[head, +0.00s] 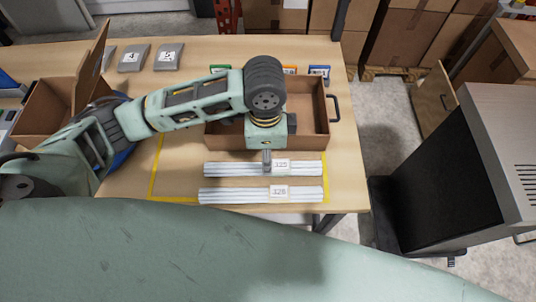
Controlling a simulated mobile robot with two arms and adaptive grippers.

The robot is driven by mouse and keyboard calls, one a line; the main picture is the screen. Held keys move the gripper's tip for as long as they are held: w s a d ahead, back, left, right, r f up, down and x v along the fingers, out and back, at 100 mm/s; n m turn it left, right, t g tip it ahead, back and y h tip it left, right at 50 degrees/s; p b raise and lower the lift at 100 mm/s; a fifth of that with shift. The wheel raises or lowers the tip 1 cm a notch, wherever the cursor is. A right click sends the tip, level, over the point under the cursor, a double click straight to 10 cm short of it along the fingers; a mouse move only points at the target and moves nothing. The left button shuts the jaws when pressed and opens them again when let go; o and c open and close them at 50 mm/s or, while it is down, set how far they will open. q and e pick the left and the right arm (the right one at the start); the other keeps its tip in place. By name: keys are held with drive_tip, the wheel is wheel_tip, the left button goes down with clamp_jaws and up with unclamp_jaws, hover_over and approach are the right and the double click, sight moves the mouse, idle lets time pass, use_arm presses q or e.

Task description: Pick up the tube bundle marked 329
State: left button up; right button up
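Two pale ribbed tube bundles lie flat on the wooden table inside a yellow outline. The label of the far bundle (235,170) is small and seems to read 325 or 329; I cannot tell which. The label of the near bundle (235,196) seems to read 328 or 326. My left gripper (267,160) points down at the far bundle, just left of its label. Its fingertips look close to or touching the bundle, and the view from above does not show whether they grip it. My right gripper is not in view.
A brown open tray (321,120) with a dark handle stands just behind the bundles, under my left arm. An open cardboard box (40,112) stands at the left. Grey numbered pouches (133,58) lie at the back. A dark cabinet (440,185) stands right of the table.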

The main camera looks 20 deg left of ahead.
use_arm(q)
drive_tip(key=shift+a+f, duration=0.1)
drive_tip(key=shift+a, duration=0.2)
drive_tip(key=shift+s+f, duration=0.15)
drive_tip(key=shift+f, duration=0.15)
wheel_tip(320, 180, down, 3)
drive_tip(key=shift+a+r+p, duration=0.1)
drive_tip(key=shift+p, duration=0.5)
wheel_tip(320, 180, down, 3)
drive_tip(key=shift+a+r, duration=0.1)
drive_tip(key=shift+f+p, duration=0.3)
drive_tip(key=shift+f, duration=0.2)
drive_tip(key=c, duration=1.3)
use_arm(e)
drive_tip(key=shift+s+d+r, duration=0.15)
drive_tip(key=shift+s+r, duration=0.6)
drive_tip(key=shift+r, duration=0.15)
